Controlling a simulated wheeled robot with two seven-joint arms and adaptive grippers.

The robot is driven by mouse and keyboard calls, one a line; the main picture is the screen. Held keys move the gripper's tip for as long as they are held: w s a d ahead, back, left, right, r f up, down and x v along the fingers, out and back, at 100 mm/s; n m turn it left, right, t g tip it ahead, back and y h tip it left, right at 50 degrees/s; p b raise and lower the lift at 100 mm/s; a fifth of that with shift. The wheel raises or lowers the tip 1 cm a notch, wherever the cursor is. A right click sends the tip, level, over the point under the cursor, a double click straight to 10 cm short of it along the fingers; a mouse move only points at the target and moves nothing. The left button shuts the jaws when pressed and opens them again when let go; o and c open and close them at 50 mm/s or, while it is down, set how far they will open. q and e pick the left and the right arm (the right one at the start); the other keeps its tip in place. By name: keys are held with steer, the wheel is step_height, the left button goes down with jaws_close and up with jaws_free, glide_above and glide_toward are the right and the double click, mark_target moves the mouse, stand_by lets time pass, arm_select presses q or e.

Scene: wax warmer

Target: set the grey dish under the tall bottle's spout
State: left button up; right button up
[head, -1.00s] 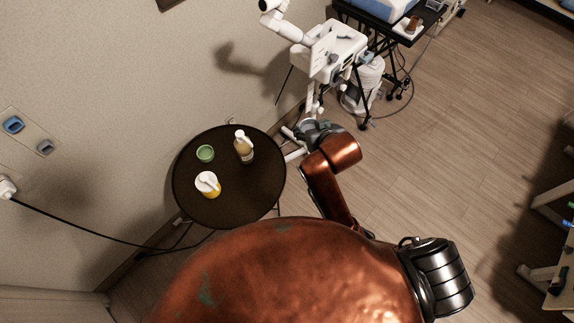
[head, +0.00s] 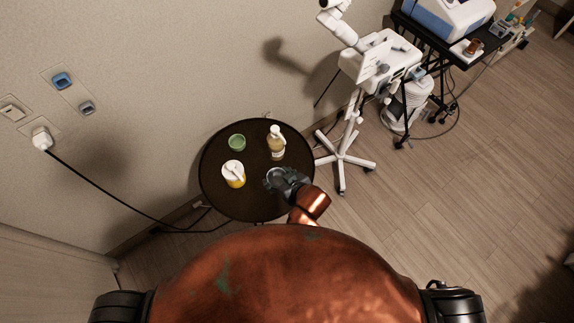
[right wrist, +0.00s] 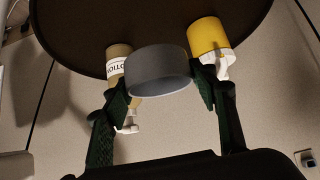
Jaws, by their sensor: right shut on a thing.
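My right gripper (head: 274,179) is over the near right part of the round dark table (head: 250,207). It is shut on the grey dish (head: 271,173). In the right wrist view the grey dish (right wrist: 158,72) sits between the two green fingers. The tall bottle (head: 276,146) stands upright on the table, beyond the dish, with a white pump top. Its lotion label shows upside down in the right wrist view (right wrist: 118,66). I cannot tell whether the dish touches the table. The bottle is apart from the dish in the head view. My left gripper is out of view.
A yellow and white pump container (head: 233,174) stands left of the dish; it also shows in the right wrist view (right wrist: 207,38). A green bowl (head: 237,142) is at the back left. A white wheeled stand (head: 346,158) is right of the table.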

steer(key=w+d+f+b, duration=0.1)
steer(key=w+f, duration=0.2)
steer(key=w, duration=0.1)
steer(key=w+d+f+b, duration=0.1)
steer(key=w+f, duration=0.1)
steer(key=w, duration=0.2)
steer(key=w+d+f+b, duration=0.1)
steer(key=w+f, duration=0.2)
steer(key=shift+w+d+f, duration=0.15)
steer(key=shift+w+f, duration=0.15)
steer(key=shift+w, duration=0.1)
steer(key=shift+w+f, duration=0.15)
steer(key=shift+f, duration=0.05)
step_height(320, 180, down, 4)
steer(key=shift+w+d+r+b, duration=0.1)
steer(key=shift+w+r+b, duration=0.1)
steer(key=shift+b, duration=0.75)
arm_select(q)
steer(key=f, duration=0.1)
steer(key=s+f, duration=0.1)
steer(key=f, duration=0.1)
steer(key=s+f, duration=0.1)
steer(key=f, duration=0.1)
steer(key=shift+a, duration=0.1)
arm_select(e)
steer(key=shift+r, duration=0.1)
steer(key=shift+f, duration=0.2)
steer(key=o, duration=1.3)
